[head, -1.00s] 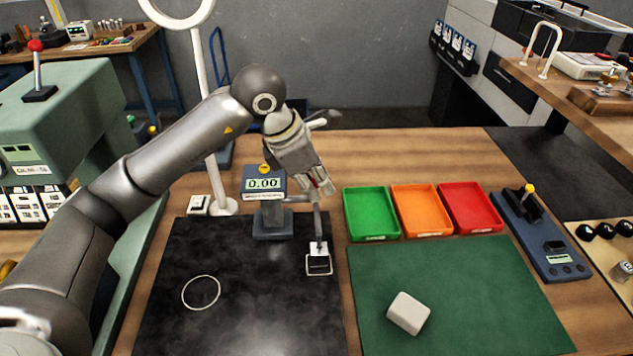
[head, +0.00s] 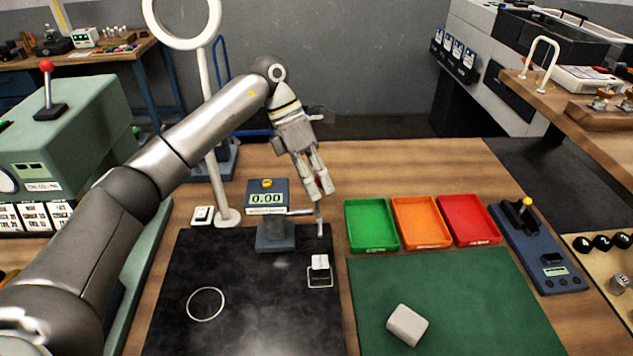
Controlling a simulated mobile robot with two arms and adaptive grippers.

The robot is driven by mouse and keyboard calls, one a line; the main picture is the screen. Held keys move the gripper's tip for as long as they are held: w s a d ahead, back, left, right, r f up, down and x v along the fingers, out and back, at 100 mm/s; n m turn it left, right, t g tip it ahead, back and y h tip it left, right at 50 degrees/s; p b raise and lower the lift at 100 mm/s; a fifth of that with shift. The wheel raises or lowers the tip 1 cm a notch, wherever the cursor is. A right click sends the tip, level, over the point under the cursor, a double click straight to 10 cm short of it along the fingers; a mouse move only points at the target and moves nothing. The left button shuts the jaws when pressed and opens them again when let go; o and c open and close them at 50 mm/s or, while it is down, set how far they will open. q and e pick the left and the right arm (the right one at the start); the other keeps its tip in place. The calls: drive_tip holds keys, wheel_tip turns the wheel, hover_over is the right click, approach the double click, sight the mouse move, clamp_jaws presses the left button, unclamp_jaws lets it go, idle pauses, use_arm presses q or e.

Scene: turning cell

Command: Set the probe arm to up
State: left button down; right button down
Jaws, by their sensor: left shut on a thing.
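The gauge (head: 275,238) is a blue-grey stand with a display reading 0.00, at the back of the black mat. Its thin probe arm reaches to the right, and the upright probe (head: 320,228) hangs at its end. The probe tip is above a small white block (head: 320,262), with a gap between them. My left gripper (head: 322,195) comes down from above and is shut on the top of the probe arm, where a little red shows between the fingers. The fingers hide the exact grip point. My right gripper is not in view.
A green tray (head: 370,246), an orange tray (head: 397,202) and a red tray (head: 468,240) stand right of the gauge. A ring lamp post (head: 211,180) rises on the left. A pale block (head: 407,325) lies on the green mat (head: 460,300).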

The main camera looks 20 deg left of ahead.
use_arm(q)
drive_tip(key=shift+f+g, duration=0.3)
drive_tip(key=shift+g, duration=0.2)
drive_tip(key=shift+w, duration=0.1)
